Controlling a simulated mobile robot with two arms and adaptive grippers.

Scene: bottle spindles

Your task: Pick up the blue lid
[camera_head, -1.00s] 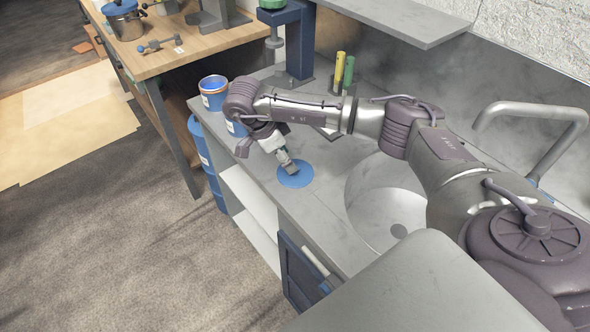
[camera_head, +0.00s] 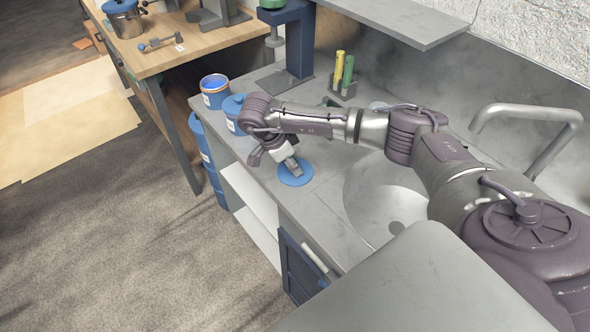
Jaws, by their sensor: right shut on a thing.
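The blue lid (camera_head: 296,178) is a flat round disc at the front edge of the grey counter, left of the sink. My right gripper (camera_head: 293,168) points down at the middle of the lid and is shut on it. The fingers hide the lid's centre. I cannot tell whether the lid is on the counter or slightly above it. My left gripper is not in view.
An open blue can (camera_head: 214,92) and a lidded blue can (camera_head: 234,114) stand on the counter left of my right arm. A round sink (camera_head: 375,205) with a faucet (camera_head: 527,112) is at right. Yellow and green bottles (camera_head: 343,72) stand behind the arm.

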